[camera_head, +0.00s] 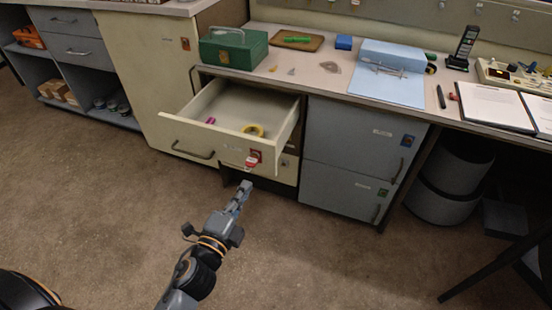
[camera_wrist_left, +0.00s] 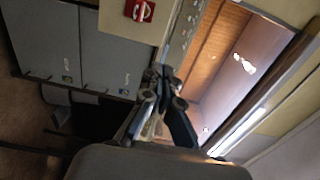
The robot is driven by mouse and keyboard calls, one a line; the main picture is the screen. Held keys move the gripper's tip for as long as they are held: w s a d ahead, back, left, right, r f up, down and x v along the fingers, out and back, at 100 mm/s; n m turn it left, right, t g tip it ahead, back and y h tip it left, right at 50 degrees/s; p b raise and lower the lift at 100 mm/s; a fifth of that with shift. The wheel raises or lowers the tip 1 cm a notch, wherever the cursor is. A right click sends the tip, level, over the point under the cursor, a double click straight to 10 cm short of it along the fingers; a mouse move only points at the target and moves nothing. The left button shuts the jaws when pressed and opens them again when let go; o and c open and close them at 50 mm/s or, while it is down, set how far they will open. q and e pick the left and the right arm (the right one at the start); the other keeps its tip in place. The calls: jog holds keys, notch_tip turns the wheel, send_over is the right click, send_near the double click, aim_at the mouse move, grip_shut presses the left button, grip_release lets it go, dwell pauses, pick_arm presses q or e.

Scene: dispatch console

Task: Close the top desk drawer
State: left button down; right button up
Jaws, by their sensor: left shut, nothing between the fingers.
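The top desk drawer (camera_head: 190,138) is cream-coloured and stands pulled well out under the desk's left part in the head view. A yellow tape roll (camera_head: 253,130) and a small pink item (camera_head: 211,121) lie in it. Its front has a dark handle (camera_head: 193,152) and a red-and-white tag (camera_head: 253,159) near the right end. My left gripper (camera_head: 244,187) is shut and empty, and appears just below the drawer front's right end. In the left wrist view the shut fingers (camera_wrist_left: 159,78) point at a cream panel with a red label (camera_wrist_left: 140,10). Contact cannot be told.
Grey cabinets (camera_head: 355,150) stand right of the drawer. The desktop (camera_head: 300,72) holds a green box (camera_head: 233,48), a blue mat (camera_head: 390,85) and papers. The brown floor in front is mostly clear.

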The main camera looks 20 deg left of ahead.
aim_at(269, 147)
pick_arm(q)
jog(key=w, duration=1.2)
jog(key=shift+w+d, duration=0.25)
jog(key=shift+d, duration=0.15)
jog(key=shift+w, duration=0.35)
pick_arm(e)
jog(key=shift+s+f, duration=0.15)
jog(key=shift+f, duration=0.55)
pick_arm(q)
jog(key=shift+w, duration=0.1)
pick_arm(e)
jog(key=shift+f, duration=0.1)
